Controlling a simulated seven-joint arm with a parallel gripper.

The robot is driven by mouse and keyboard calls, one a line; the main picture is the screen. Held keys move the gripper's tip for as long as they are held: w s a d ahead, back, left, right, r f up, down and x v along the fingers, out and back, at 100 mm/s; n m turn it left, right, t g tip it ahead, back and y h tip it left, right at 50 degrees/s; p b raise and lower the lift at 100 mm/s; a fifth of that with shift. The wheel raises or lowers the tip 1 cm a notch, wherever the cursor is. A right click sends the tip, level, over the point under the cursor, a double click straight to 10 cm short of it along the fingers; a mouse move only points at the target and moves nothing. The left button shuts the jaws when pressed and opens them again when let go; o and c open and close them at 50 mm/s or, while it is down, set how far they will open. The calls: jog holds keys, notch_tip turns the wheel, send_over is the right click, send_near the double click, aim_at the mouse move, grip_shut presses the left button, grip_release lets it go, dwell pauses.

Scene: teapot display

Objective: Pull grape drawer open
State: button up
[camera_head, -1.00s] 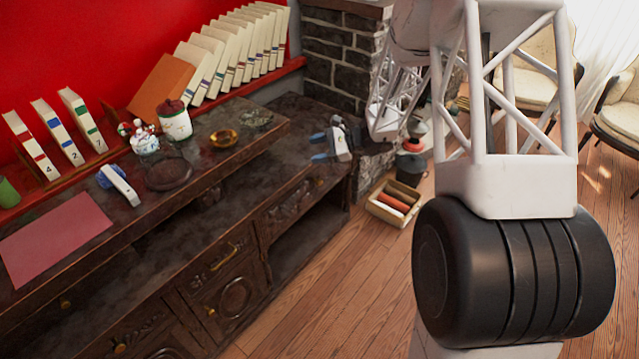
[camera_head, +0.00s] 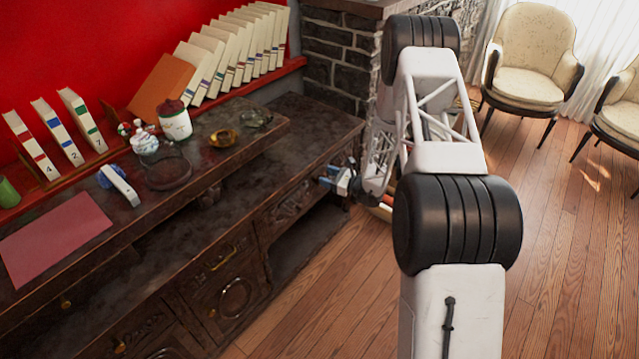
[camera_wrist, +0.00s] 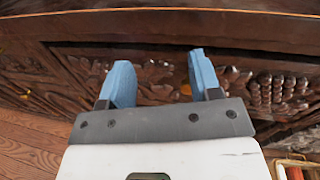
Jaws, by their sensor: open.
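A dark wooden drawer front with raised carving (camera_head: 290,207) is at the right end of the cabinet in the head view. In the wrist view its carved face (camera_wrist: 270,92) spans the picture, with a grape-like cluster at the right. My gripper (camera_head: 328,174) is in front of the right part of this drawer, its blue fingers pointing at it. In the wrist view my gripper (camera_wrist: 161,68) is open, with nothing clearly between the fingers. I cannot tell whether the fingers touch the drawer. The drawer looks closed.
The cabinet top (camera_head: 312,122) overhangs the drawer just above my gripper. Another drawer with a brass handle (camera_head: 228,257) is to the left. A box with rolls (camera_wrist: 296,168) is on the floor at the lower right. Open wooden floor (camera_head: 345,290) lies in front.

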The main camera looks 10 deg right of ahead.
jog(key=w+d+f+m+t+h, duration=0.1)
jog(key=d+f+m+t, duration=0.2)
jog(key=f, duration=0.6)
jog(key=shift+w+f+h, duration=0.25)
jog(key=shift+f+h, duration=0.05)
jog(key=shift+h, duration=0.1)
jog(key=shift+w+a, duration=0.1)
jog(key=shift+a, duration=0.05)
jog(key=shift+x, duration=3.75)
grip_shut()
